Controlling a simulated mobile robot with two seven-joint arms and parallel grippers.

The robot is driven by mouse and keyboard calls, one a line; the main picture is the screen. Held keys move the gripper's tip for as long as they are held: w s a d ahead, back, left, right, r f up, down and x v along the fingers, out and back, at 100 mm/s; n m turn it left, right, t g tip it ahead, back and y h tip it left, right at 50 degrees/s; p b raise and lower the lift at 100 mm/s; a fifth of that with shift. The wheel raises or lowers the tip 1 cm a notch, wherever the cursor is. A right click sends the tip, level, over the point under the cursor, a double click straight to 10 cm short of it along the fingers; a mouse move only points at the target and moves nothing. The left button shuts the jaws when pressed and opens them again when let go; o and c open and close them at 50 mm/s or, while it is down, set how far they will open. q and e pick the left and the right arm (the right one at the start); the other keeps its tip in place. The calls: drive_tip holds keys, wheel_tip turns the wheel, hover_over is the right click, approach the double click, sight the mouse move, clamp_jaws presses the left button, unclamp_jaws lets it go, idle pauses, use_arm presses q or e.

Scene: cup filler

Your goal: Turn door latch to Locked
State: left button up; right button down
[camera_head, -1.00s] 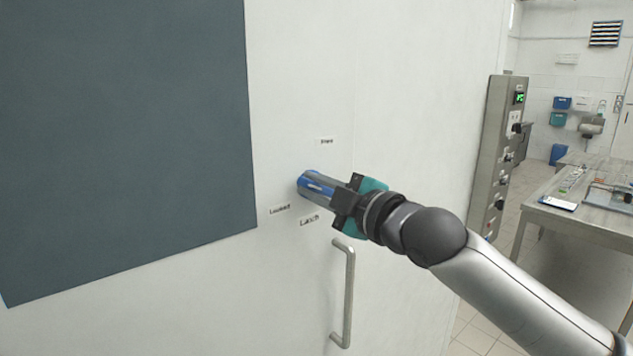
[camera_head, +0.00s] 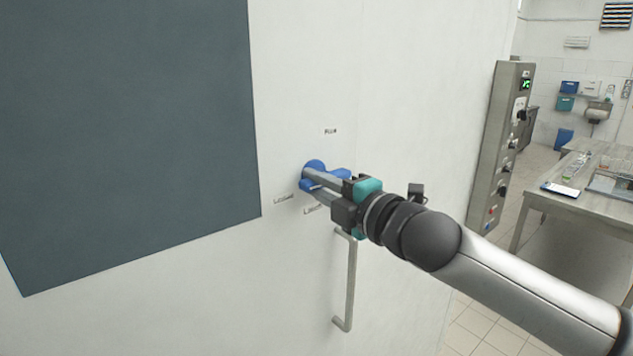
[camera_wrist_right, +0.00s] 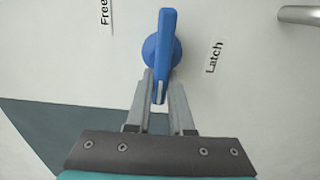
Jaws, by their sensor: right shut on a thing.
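The blue door latch (camera_head: 315,166) is a round hub with a bar handle on the white door. In the head view its bar lies roughly sideways, one end to the left and one to the right. My right gripper (camera_head: 310,184) is shut on the latch handle; in the right wrist view its two fingers (camera_wrist_right: 160,92) flank the lower end of the blue handle (camera_wrist_right: 167,40). The "Locked" label (camera_head: 283,200) is left of and below the latch. The "Free" label (camera_head: 330,131) is above it, and the "Latch" label (camera_head: 313,209) below. My left gripper is out of view.
A metal door handle (camera_head: 349,285) stands below my right gripper. A dark grey panel (camera_head: 130,130) covers the door's left part. A control cabinet (camera_head: 502,145) and a metal table (camera_head: 570,205) stand to the right, with open tiled floor between.

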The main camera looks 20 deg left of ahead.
idle(0.3)
drive_tip(key=c, duration=0.8)
unclamp_jaws()
drive_tip(key=b+v, duration=0.2)
drive_tip(key=v, duration=1.3)
drive_tip(key=shift+b, duration=0.35)
drive_tip(key=shift+s+d, duration=0.1)
